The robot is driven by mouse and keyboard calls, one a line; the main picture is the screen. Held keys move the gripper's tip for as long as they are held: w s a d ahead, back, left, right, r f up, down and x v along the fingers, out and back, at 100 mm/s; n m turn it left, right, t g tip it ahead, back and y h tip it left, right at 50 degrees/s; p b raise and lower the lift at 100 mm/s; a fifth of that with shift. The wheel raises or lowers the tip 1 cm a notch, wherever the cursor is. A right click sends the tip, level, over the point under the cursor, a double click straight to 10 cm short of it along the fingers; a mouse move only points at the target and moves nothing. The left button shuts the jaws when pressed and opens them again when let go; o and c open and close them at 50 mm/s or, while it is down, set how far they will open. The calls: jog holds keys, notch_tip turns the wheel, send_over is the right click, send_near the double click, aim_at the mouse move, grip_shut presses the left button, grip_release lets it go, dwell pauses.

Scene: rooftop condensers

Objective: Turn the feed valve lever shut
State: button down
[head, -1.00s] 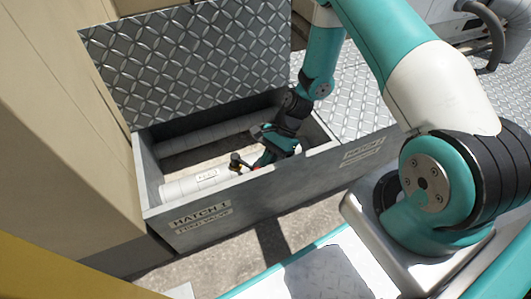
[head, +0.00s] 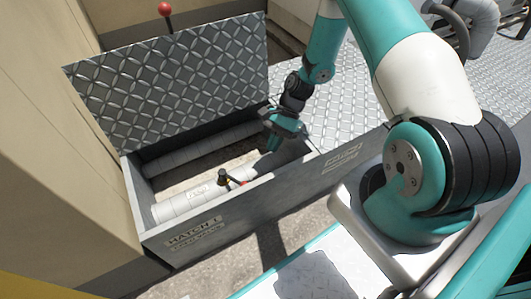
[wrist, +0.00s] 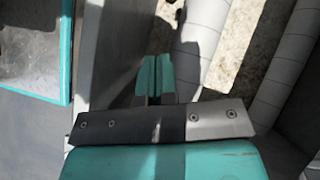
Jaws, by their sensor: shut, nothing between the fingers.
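The feed valve (head: 223,176) sits on the near pipe inside the open hatch box. It has a dark stem with a brassy top, and a short reddish lever (head: 238,183) shows to its right. The lever is small and partly behind the box's front wall, so I cannot tell its exact angle to the pipe. My gripper (head: 271,147) is above the right part of the box, up and right of the valve and apart from it. In the wrist view its teal fingers (wrist: 155,76) are together and empty; the lever is not clearly seen there.
The hatch box's front wall (head: 250,200) is labelled HATCH 1, FEED VALVE. Its tread-plate lid (head: 170,85) stands open behind. A second pipe (head: 195,150) runs along the back. Closed tread plate (head: 345,110) lies to the right. A red knob (head: 165,9) shows behind the lid.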

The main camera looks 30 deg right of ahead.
aim_at(245, 182)
jog(key=shift+v, duration=0.75)
jog(key=c, duration=1.7)
grip_release()
jog(key=shift+d+r+p, duration=0.15)
jog(key=shift+r+p, duration=0.15)
jog(key=o, duration=0.8)
jog(key=a+r+n, duration=0.1)
jog(key=n, duration=0.1)
jog(key=w+a+r+n+h, duration=0.1)
jog(key=shift+w+a+n+g+h+p, duration=0.2)
jog(key=shift+w+n+g+h+p, duration=0.1)
jog(key=shift+n+p, duration=0.1)
jog(key=shift+o, duration=0.7)
jog(key=w+a+r+n+h, duration=0.1)
jog(key=a+r+n+h, duration=0.2)
jog(key=a+n, duration=0.3)
jog(key=r+n, duration=0.1)
jog(key=n, duration=0.1)
jog(key=shift+w+a+n+g+p, duration=0.25)
jog(key=shift+w+n+g+p, duration=0.05)
jog(key=shift+w+g+p, duration=0.1)
jog(key=b+x, duration=0.8)
jog(key=x, duration=0.9)
jog(key=shift+d, duration=0.1)
